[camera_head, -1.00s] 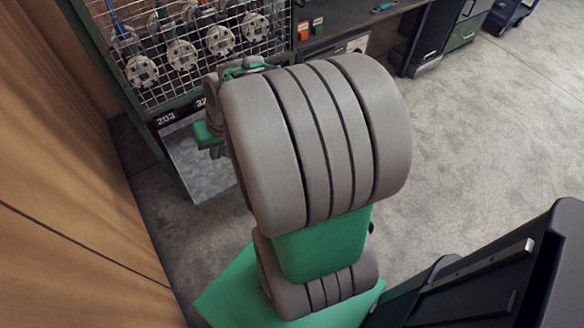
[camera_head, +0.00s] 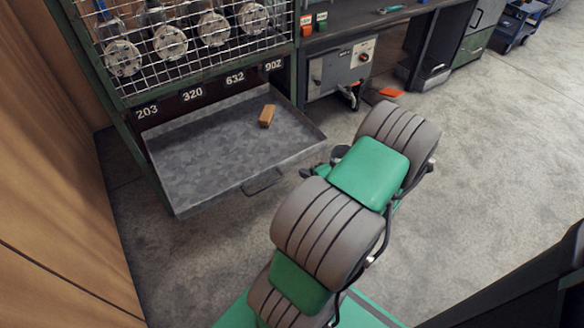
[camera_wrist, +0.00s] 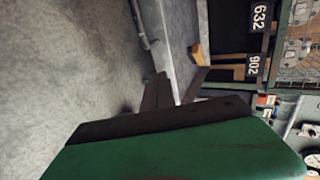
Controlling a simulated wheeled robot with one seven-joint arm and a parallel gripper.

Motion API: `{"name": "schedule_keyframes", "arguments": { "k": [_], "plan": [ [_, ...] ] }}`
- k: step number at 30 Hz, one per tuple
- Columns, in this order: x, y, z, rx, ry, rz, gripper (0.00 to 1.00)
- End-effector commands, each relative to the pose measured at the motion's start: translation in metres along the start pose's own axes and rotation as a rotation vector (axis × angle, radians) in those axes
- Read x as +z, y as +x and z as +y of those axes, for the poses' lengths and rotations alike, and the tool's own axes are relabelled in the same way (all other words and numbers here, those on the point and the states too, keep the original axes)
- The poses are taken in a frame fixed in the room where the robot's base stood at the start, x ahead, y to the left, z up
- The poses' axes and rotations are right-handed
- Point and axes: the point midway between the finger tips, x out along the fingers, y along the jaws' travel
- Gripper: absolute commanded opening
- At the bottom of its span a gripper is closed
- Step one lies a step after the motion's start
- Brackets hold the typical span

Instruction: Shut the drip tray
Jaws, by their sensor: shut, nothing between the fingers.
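The drip tray (camera_head: 205,150) is a grey metal tray, pulled well out from under the caged cabinet. Its bar handle (camera_head: 262,182) is on the front wall. A small wooden block (camera_head: 267,115) lies in the tray near its back right. In the wrist view the tray (camera_wrist: 178,35) is a grey strip, with its handle (camera_wrist: 141,22) to the left and the block (camera_wrist: 201,57) partly visible. My gripper (camera_wrist: 177,92) shows dark fingers near the tray's right front end; it is shut and empty. In the head view my arm stands right of the tray and largely hides the gripper.
The cabinet's mesh cage (camera_head: 190,40) with several flanges stands above the tray, over a number strip (camera_head: 190,92). A workbench with a grey box (camera_head: 342,68) is right of it. A wooden wall (camera_head: 50,190) is at left. Floor is open at right.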

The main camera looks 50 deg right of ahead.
Motion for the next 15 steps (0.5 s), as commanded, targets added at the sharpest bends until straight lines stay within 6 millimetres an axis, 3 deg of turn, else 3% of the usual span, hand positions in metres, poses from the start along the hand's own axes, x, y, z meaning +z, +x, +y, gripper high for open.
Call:
{"name": "schedule_keyframes", "arguments": {
  "k": [1, 6, 15],
  "plan": [
    [0.002, 0.015, 0.005, 0.001, -0.004, -0.006, 0.0],
    [0.002, 0.051, 0.004, 0.001, -0.006, -0.005, 0.0],
    [0.0, 0.08, -0.018, 0.001, -0.003, -0.001, 0.0]
  ]
}}
